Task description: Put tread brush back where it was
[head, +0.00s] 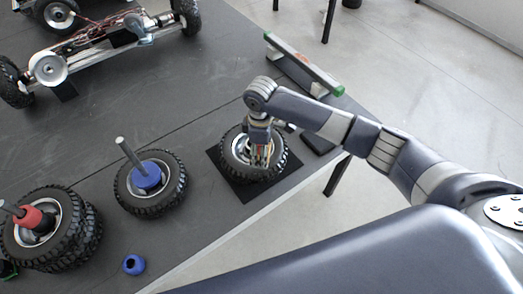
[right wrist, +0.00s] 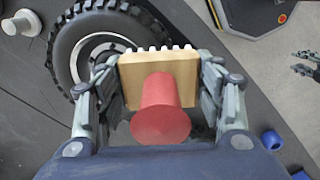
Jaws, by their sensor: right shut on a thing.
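The tread brush (right wrist: 158,90) has a tan wooden block, pale bristles along its far edge and a red handle. My right gripper (right wrist: 160,85) is shut on the block, with a finger on each side. In the head view this gripper (head: 261,157) is over the wheel (head: 236,157) on the black square mat (head: 246,193), and hides most of the brush. In the right wrist view a tyre lies just beyond the bristles; contact cannot be told. My left gripper (right wrist: 304,65) shows small at that view's right edge, fingers apart, empty.
A wheel with a blue hub piece (head: 147,177) and stacked wheels with a red one (head: 30,217) stand left. A blue ring (head: 134,264) lies near the front edge. A green-ended bar (head: 305,66) lies behind my right arm. A chassis (head: 100,45) is at the back left.

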